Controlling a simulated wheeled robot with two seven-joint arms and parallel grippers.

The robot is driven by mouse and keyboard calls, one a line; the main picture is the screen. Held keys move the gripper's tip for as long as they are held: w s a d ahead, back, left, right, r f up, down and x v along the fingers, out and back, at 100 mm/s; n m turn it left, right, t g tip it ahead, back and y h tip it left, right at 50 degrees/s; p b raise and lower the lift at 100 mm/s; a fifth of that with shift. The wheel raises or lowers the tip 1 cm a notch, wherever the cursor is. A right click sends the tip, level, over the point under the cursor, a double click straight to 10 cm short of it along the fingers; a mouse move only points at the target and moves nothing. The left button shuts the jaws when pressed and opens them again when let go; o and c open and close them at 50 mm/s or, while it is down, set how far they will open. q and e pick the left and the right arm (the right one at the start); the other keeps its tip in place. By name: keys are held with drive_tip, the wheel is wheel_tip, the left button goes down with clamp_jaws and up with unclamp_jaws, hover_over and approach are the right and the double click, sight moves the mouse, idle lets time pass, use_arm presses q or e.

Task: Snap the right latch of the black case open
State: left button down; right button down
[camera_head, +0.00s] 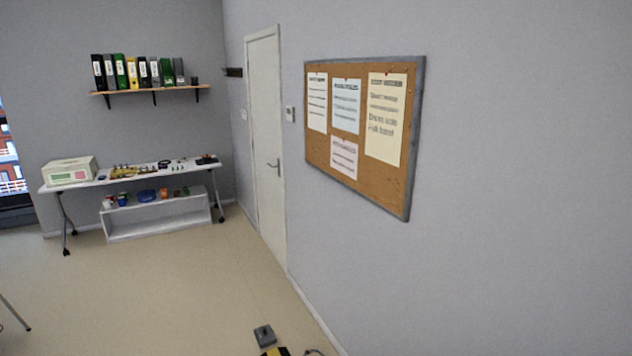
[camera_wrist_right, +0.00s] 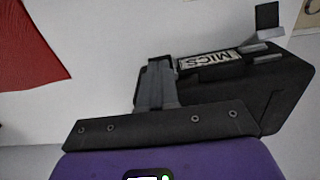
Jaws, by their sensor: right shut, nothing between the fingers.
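The black case (camera_wrist_right: 225,88) shows in the right wrist view, with a white "MICS" label (camera_wrist_right: 208,60) that reads upside down. A grey latch (camera_wrist_right: 264,47) sits on its edge at the picture's right, and a dark tab (camera_wrist_right: 267,16) stands up beside it. My right gripper (camera_wrist_right: 160,63) is shut and empty, its fingers at the case's left end in the picture, left of the label. I cannot tell whether they touch the case. The latch at that end is not clearly seen; the fingers may hide it. My left gripper is in neither view.
In the right wrist view, a red sheet (camera_wrist_right: 30,60) lies on the pale surface. The head view looks away, at a corkboard (camera_head: 350,165), a door (camera_head: 265,140) and a white table (camera_head: 95,181) by the far wall. A small grey object (camera_head: 264,334) shows at its bottom edge.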

drive_tip(key=shift+f+b, duration=0.8)
drive_tip(key=shift+b, duration=0.05)
idle(0.5)
idle(0.3)
drive_tip(key=shift+r+p, duration=0.35)
drive_tip(key=shift+r, duration=0.15)
wheel_tip(320, 180, up, 6)
drive_tip(key=s+a+p, duration=0.1)
drive_tip(key=p, duration=0.2)
drive_tip(key=shift+a, duration=0.35)
